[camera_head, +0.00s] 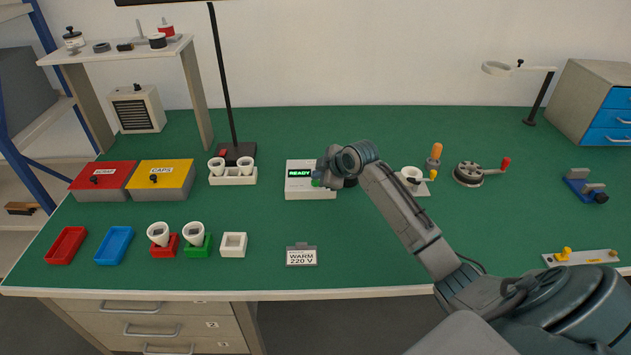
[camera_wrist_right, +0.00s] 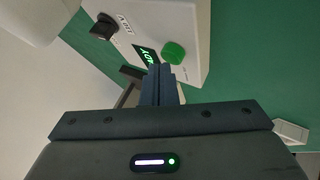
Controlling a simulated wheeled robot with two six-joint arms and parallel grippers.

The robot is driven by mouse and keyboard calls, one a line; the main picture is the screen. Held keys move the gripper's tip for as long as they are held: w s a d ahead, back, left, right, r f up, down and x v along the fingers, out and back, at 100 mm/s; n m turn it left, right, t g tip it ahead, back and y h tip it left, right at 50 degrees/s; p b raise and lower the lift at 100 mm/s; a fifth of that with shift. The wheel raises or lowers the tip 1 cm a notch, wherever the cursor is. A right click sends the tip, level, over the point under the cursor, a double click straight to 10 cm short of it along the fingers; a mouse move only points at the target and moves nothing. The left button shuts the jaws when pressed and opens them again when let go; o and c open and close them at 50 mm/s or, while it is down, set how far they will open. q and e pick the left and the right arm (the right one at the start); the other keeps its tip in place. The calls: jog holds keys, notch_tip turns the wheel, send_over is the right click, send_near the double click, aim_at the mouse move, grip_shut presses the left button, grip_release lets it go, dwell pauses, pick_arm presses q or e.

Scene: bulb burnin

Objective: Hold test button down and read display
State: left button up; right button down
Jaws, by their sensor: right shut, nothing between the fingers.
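The white tester box (camera_head: 310,194) stands mid-table, and its display (camera_head: 299,173) reads "READY" in green. In the right wrist view the box (camera_wrist_right: 185,15) shows at the top, with a round green button (camera_wrist_right: 173,51), a black knob (camera_wrist_right: 103,26) and part of the display (camera_wrist_right: 145,55). My right gripper (camera_head: 323,178) is at the right side of the box, shut and empty. In the wrist view its fingertips (camera_wrist_right: 160,72) are close beside the green button; I cannot tell whether they touch it. My left gripper is not in view.
A "WARM 220 V" sign (camera_head: 302,256) stands in front of the box. A white socket holder (camera_head: 233,176) with bulbs is to its left. Red (camera_head: 105,176) and yellow (camera_head: 162,175) boxes stand farther left. A crank device (camera_head: 468,174) is at right. Green table surface around the box is mostly clear.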

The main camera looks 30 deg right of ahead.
jog(key=shift+f, duration=0.45)
dwell(0.6)
jog(key=shift+r, duration=0.1)
jog(key=shift+r+p, duration=0.75)
jog(key=shift+r, duration=0.05)
notch_tip(320, 180, up, 5)
jog(key=p, duration=0.4)
jog(key=shift+p, duration=0.35)
jog(key=shift+s+f, duration=0.1)
